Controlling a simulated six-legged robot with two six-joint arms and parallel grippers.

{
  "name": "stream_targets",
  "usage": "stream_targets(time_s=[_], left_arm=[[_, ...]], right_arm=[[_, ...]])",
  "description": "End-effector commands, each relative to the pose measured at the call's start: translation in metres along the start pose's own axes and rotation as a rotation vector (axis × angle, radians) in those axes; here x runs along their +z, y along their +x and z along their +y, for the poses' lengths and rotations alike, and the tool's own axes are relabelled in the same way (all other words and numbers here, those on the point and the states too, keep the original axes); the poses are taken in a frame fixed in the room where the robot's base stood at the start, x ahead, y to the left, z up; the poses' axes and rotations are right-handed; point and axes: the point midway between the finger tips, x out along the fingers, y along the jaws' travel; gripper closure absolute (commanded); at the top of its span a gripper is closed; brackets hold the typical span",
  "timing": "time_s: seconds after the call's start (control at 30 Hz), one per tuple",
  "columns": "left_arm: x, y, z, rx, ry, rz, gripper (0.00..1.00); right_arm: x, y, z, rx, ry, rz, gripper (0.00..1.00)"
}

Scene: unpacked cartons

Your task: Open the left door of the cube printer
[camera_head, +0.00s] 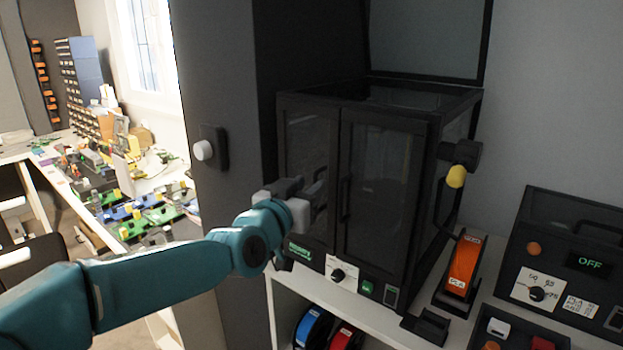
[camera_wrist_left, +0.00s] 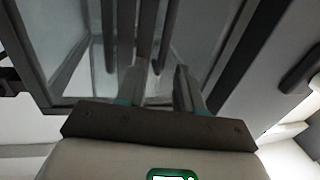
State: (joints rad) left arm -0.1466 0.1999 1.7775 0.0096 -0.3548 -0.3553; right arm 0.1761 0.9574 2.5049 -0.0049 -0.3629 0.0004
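The cube printer (camera_head: 430,115) is a black cabinet with two dark glass doors, both closed in the head view. The left door (camera_head: 305,145) is partly hidden behind my left gripper (camera_head: 318,188), which is in front of its middle, close to the door seam. The right door (camera_head: 382,185) has a dark vertical handle (camera_head: 346,198). In the left wrist view, my left gripper (camera_wrist_left: 160,88) has its two fingers apart, with dark vertical bars just beyond them. I cannot tell whether a finger touches a handle. My right gripper is not in view.
An orange PLA box (camera_head: 463,265) and a control unit (camera_head: 572,262) reading OFF stand right of the printer. Spools (camera_head: 312,328) sit on the shelf below. A dark wall with a white knob (camera_head: 203,150) is at left, beyond it a cluttered workbench (camera_head: 120,195).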

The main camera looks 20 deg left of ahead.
Motion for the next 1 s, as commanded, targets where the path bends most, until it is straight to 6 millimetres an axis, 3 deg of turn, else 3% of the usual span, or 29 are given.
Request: stream_targets(time_s=[0.2,0.47,0.5,0.6,1.0], left_arm=[[-0.001,0.021,-0.001,-0.001,-0.001,0.000,0.64],[0.000,0.024,-0.001,0.000,-0.001,0.000,0.64],[0.000,0.024,-0.001,0.000,-0.001,0.000,0.67],[0.000,0.023,-0.001,-0.001,-0.001,0.000,0.99],[0.000,0.021,-0.001,0.004,-0.003,0.003,1.00]], right_arm=[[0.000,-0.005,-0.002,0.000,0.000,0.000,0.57],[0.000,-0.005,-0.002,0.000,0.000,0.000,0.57],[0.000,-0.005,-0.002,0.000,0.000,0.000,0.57],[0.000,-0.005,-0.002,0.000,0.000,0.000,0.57],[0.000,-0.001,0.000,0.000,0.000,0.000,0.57]])
